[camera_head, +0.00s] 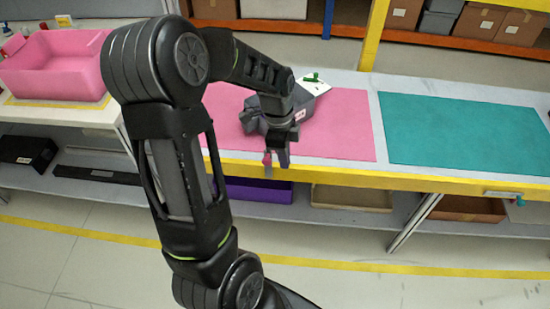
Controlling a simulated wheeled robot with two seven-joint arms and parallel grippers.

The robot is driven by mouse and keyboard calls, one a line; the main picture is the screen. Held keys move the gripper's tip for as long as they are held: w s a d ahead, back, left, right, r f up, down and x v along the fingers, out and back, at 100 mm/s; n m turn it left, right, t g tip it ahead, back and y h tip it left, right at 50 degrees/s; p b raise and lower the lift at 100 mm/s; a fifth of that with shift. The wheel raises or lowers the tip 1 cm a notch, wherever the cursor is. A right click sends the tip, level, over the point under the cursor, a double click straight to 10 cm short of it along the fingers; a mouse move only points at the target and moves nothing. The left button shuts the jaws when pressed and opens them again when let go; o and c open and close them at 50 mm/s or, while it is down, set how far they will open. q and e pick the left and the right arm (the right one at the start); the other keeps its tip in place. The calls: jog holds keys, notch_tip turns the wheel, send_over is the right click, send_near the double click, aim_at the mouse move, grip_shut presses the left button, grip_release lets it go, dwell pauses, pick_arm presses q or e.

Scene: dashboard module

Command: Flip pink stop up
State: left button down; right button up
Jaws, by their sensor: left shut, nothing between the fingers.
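A grey dashboard module (309,103) sits on the pink mat, partly hidden behind my left arm and wrist. A white panel with a small green piece (312,77) shows at its back right. A small pink piece (267,158), likely the pink stop, shows right beside my left gripper's fingers, near the mat's front edge. Whether it touches a finger, and whether it is up or down, I cannot tell. My left gripper (277,163) points down in front of the module, shut and empty. My right gripper is out of view.
The pink mat (345,130) and a teal mat (465,135) lie on the table with a yellow front edge (420,181). The teal mat is bare. A pink bin (55,75) stands on the left table. Trays (352,197) sit on the shelf below.

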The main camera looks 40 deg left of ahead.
pick_arm(q)
jog(key=s+a+r, duration=0.2)
jog(key=a+r, duration=0.1)
jog(key=r, duration=0.5)
jog(key=shift+a+r, duration=0.2)
jog(key=shift+r, duration=0.2)
